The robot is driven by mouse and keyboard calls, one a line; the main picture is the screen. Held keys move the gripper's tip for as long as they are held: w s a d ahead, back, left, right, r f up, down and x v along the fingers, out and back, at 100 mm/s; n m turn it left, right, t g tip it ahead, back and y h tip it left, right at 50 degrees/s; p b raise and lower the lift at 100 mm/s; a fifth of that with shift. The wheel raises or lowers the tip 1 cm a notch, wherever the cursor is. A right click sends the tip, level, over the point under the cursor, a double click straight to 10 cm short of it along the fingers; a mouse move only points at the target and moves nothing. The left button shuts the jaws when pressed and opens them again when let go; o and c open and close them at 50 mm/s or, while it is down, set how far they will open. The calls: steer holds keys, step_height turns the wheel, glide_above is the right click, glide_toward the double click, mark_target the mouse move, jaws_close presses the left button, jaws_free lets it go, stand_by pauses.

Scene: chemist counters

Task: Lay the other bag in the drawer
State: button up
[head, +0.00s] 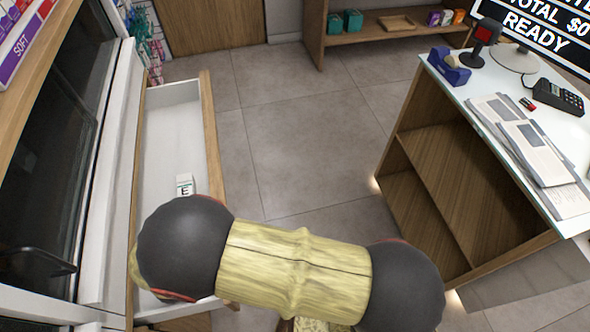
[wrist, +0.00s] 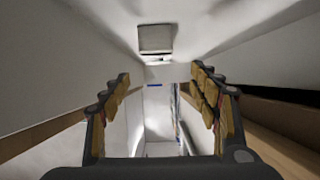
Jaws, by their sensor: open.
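A drawer (head: 205,115) stands pulled out at the left of the head view, with a white inside and a wooden front edge. A small white packet marked "E" (head: 184,184) lies in it; I cannot tell for sure that it is a bag. No other bag can be made out. My arm crosses over the near end of the drawer and hides that part and my gripper in the head view. In the wrist view my gripper (wrist: 160,82) is open, with nothing seen between its fingers. A pale square thing (wrist: 156,38) shows beyond it, not clearly identifiable.
A counter (head: 440,85) at the right bears papers (head: 535,150), a card terminal (head: 558,97) and a screen. A low shelf (head: 385,40) stands at the back. Tiled floor (head: 290,140) lies clear between drawer and counter. A dark glass front is at the left.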

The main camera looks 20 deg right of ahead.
steer(key=w+r+g+y, duration=0.25)
steer(key=w+r, duration=0.45)
steer(key=r, duration=0.6)
steer(key=s+d+r+n+g+y, duration=0.1)
steer(key=s+d+r+y, duration=0.15)
steer(key=d+r, duration=0.9)
steer(key=s+d+r+g+h, duration=0.2)
steer(key=s+d+r, duration=0.1)
steer(key=s+d, duration=0.9)
steer(key=s+d+r+g+h, duration=0.2)
steer(key=s+d+r, duration=0.1)
steer(key=s+d, duration=0.9)
steer(key=d, duration=0.2)
steer(key=shift+s+d+r, duration=0.25)
steer(key=shift+d, duration=0.05)
steer(key=shift+a, duration=0.15)
